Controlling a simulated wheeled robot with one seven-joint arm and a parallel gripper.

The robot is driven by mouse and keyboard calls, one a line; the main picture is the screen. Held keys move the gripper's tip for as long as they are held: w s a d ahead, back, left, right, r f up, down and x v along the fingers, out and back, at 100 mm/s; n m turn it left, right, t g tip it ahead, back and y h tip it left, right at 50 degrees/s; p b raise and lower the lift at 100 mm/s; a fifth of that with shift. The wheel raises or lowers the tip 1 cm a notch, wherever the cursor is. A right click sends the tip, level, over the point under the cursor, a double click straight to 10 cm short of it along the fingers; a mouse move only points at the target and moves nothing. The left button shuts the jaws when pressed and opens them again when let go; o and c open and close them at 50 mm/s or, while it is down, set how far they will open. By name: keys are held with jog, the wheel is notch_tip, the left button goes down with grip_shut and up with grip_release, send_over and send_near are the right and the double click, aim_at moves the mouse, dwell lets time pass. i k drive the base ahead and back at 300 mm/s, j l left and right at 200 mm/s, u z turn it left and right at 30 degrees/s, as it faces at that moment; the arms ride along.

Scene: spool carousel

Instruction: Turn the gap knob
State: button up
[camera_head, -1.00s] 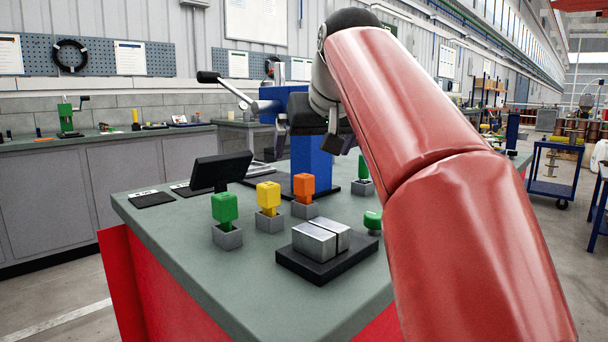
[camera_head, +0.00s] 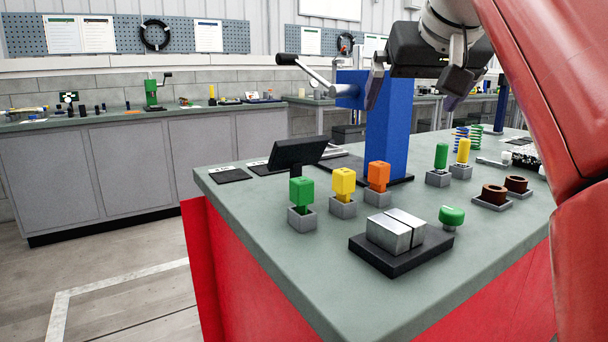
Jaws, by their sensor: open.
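A round green knob (camera_head: 452,214), likely the gap knob, stands on the bench top on a short pale stem. It is just right of two silver metal blocks (camera_head: 396,232) split by a narrow gap on a black base plate (camera_head: 390,264). My gripper (camera_head: 412,98) is in the upper part of the view, above the bench and well apart from the knob. Its two fingers point down and are spread with nothing between them.
Green, yellow and orange square-headed pieces (camera_head: 343,184) stand in grey holders. Behind are a small black screen (camera_head: 298,153) and a blue column (camera_head: 388,124) with a lever. Green and yellow cylinders (camera_head: 463,151) and brown rings (camera_head: 495,194) are farther right. The bench's front area is clear.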

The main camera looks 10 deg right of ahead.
aim_at(451, 217)
jog(key=k+j, duration=0.1)
jog(key=k, duration=0.4)
jog(key=k+j, duration=0.1)
jog(key=k, duration=0.4)
